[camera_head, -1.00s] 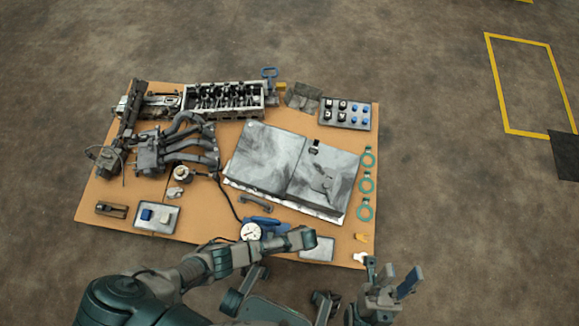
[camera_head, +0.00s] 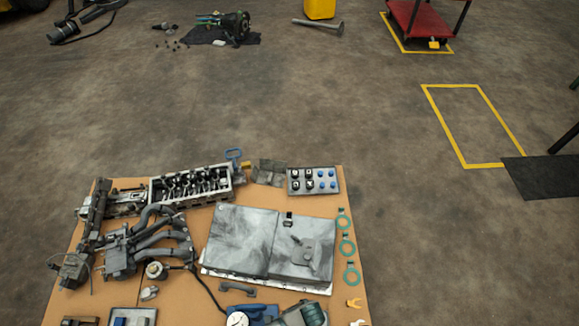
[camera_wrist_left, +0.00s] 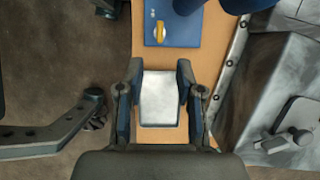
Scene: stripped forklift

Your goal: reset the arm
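My left gripper (camera_wrist_left: 159,100) shows in the left wrist view with its two dark fingers apart, one on each side of a pale grey-white rectangular pad (camera_wrist_left: 159,98). The pad lies over the tan board; I cannot tell whether the fingers touch it. In the head view only a green and grey piece of my left arm shows at the bottom edge, and its fingertips are hidden. My right gripper is not seen in the head view.
A tan board (camera_head: 190,290) holds a cylinder head (camera_head: 191,186), a manifold (camera_head: 145,245), grey cover plates (camera_head: 268,243), a button tray (camera_head: 313,181) and green rings (camera_head: 347,246). A blue plate (camera_wrist_left: 172,25) lies beyond the pad.

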